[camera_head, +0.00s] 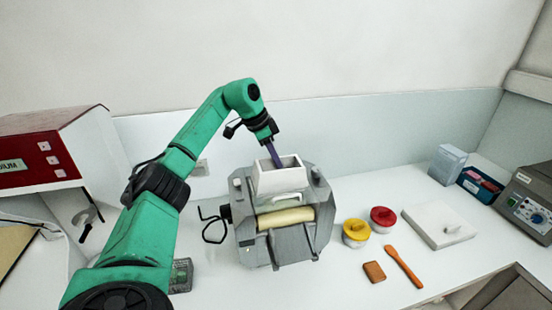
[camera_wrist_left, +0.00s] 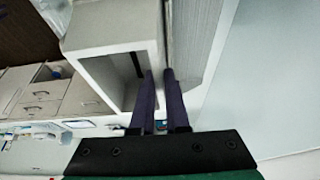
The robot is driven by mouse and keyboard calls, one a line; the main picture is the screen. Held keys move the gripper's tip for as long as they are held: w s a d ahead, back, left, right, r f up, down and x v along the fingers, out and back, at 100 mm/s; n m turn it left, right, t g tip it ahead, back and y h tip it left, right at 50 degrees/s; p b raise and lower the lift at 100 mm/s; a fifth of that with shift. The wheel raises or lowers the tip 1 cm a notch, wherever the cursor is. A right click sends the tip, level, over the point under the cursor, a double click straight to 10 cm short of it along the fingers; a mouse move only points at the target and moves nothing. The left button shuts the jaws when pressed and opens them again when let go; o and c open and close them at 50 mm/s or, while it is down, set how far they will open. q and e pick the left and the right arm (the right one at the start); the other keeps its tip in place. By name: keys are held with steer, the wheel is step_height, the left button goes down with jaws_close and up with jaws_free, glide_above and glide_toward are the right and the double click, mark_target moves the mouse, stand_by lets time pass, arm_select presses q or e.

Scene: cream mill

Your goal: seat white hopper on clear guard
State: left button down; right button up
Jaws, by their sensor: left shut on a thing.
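The white hopper (camera_head: 280,181) is an open-topped box at the top of the grey mill (camera_head: 257,252), over its cream roller (camera_head: 286,218). My left gripper (camera_head: 277,162) reaches down from above and is shut on the hopper's back wall. In the left wrist view the purple fingers (camera_wrist_left: 160,77) pinch one wall of the hopper (camera_wrist_left: 108,52), with one finger inside it. The clear guard is hard to make out beneath the hopper, and I cannot tell whether the two touch. My right gripper is not in view.
A yellow-lidded jar (camera_head: 356,230), a red-lidded jar (camera_head: 382,218), a brown block (camera_head: 374,271), an orange spatula (camera_head: 403,266) and a white slab (camera_head: 427,222) lie right of the mill. A red machine (camera_head: 55,153) stands left. A black crank (camera_head: 213,222) sticks out leftward from the mill.

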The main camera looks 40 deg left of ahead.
arm_select(q)
steer(key=shift+f, duration=0.1)
steer(key=c, duration=0.8)
jaws_free()
steer(key=shift+c, duration=0.2)
steer(key=shift+r, duration=0.25)
steer(key=v, duration=1.4)
steer(key=shift+s, duration=0.2)
steer(key=shift+a, duration=0.1)
